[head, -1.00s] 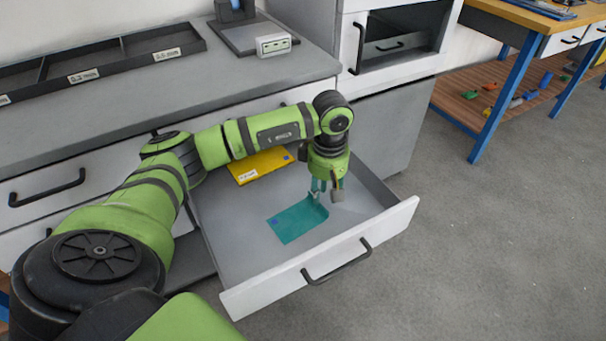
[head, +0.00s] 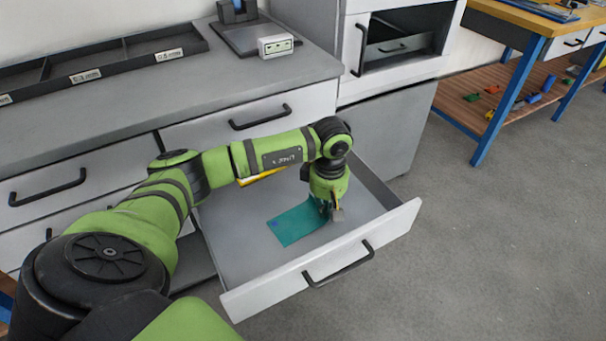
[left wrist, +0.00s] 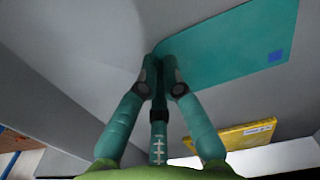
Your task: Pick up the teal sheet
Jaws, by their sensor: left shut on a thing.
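The teal sheet (head: 294,224) lies in the open drawer, flat for most of its length, with a small blue square near its far-left end. It also shows in the left wrist view (left wrist: 230,48), running off to the upper right from the fingertips. My left gripper (head: 329,208) points down at the sheet's right end. In the left wrist view its fingers (left wrist: 160,72) are closed together on the sheet's near edge. The gripped bit of sheet is mostly hidden between the fingertips. My right gripper does not show.
A yellow sheet (left wrist: 245,133) with a white label lies farther back in the drawer, mostly behind my arm in the head view. The drawer front (head: 240,297) and side walls surround the sheets. The counter (head: 120,112) carries a compartment tray (head: 187,48) and a small white box (head: 276,45).

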